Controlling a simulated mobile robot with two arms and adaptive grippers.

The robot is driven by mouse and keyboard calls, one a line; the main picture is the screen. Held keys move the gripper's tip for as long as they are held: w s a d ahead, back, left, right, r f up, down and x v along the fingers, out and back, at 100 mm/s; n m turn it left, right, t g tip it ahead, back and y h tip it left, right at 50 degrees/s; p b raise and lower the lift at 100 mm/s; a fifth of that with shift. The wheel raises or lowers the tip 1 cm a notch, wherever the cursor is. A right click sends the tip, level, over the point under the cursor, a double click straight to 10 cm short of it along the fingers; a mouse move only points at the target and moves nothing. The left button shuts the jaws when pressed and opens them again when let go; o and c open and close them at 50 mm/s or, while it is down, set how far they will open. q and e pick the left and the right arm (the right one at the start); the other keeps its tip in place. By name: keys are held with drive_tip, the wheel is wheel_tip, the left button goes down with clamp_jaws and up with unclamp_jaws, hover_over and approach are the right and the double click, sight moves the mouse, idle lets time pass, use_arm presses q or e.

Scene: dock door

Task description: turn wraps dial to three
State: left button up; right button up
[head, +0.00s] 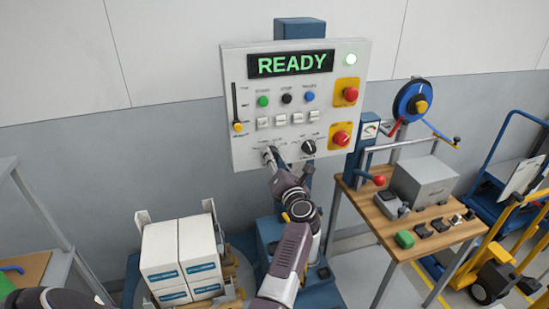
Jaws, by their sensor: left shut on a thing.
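The white control panel (233,100) shows a READY display (291,64). Two dials sit low on it. The right dial (309,147) is a black knob in plain view. My left gripper (270,157) is at the lower left of the panel, shut on the left dial, which its fingers mostly hide. The small lettering around both dials is too small to read, so I cannot tell which number the held dial points to or confirm its name. My right gripper is not in view.
Red knobs on yellow plates (344,136), a slider (237,127) and coloured buttons (263,101) surround the dials. White boxes (178,255) stand stacked below left. A wooden bench (388,230) with a strap reel (412,101) and a grey box (425,180) stands at right.

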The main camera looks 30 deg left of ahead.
use_arm(q)
drive_tip(key=shift+a, duration=0.1)
drive_tip(key=o, duration=1.2)
drive_tip(key=shift+a+f, duration=0.15)
drive_tip(key=shift+c, duration=0.2)
